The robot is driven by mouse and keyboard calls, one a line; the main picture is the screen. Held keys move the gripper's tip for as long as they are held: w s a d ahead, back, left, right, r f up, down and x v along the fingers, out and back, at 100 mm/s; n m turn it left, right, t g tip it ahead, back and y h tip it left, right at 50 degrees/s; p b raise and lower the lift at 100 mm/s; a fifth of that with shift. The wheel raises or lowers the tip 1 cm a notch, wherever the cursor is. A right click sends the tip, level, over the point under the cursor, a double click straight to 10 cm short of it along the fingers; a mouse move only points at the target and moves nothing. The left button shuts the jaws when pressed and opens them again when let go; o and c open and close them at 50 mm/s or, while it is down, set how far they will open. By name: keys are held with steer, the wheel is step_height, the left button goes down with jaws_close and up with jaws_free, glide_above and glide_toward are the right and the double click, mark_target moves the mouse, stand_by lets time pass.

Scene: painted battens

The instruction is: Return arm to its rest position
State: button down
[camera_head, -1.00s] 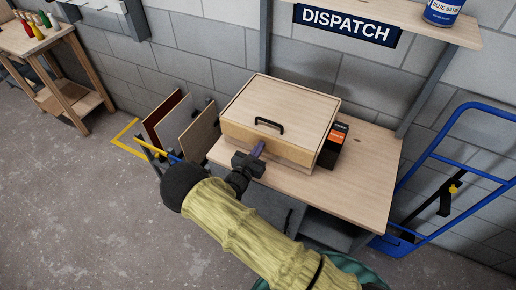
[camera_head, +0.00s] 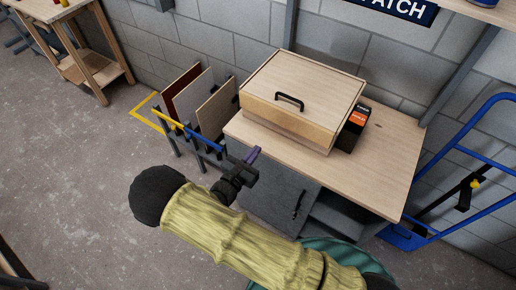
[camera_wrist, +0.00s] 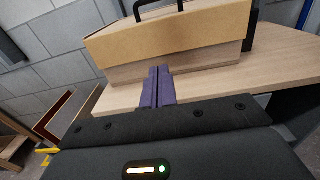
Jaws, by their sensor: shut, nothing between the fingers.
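My gripper (camera_head: 253,156) is shut and empty, in front of the left front corner of the wooden bench in the head view. Its purple fingers (camera_wrist: 158,88) are together in the wrist view, with the bench top and box behind them. My arm, in a yellow-green sleeve, reaches in from the bottom right of the head view and is bent at a black joint at its left end.
A wooden box (camera_head: 303,87) with a black handle sits closed on the bench (camera_head: 385,153). A small black and orange carton (camera_head: 353,128) stands beside it. Panels (camera_head: 215,112) stand in a rack left of the bench. A blue trolley (camera_head: 452,160) stands right.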

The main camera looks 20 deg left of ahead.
steer(key=shift+w+d, duration=0.1)
steer(key=shift+w, duration=0.15)
steer(key=shift+s+d, duration=0.1)
steer(key=s+d+r+m+g+h, duration=0.1)
steer(key=d+r+m+g+h, duration=0.2)
steer(key=d+m+g, duration=0.65)
steer(key=s+d+r+m+g+h, duration=0.15)
steer(key=d+m+g, duration=0.4)
steer(key=d, duration=0.65)
steer(key=s+d+r+m+y, duration=0.6)
steer(key=d+r+m+y, duration=0.3)
steer(key=m, duration=0.9)
steer(key=v, duration=0.3)
steer(key=shift+w+d+r, duration=0.15)
steer(key=shift+d+r, duration=0.15)
steer(key=shift+w+y, duration=0.1)
steer(key=shift+y, duration=0.15)
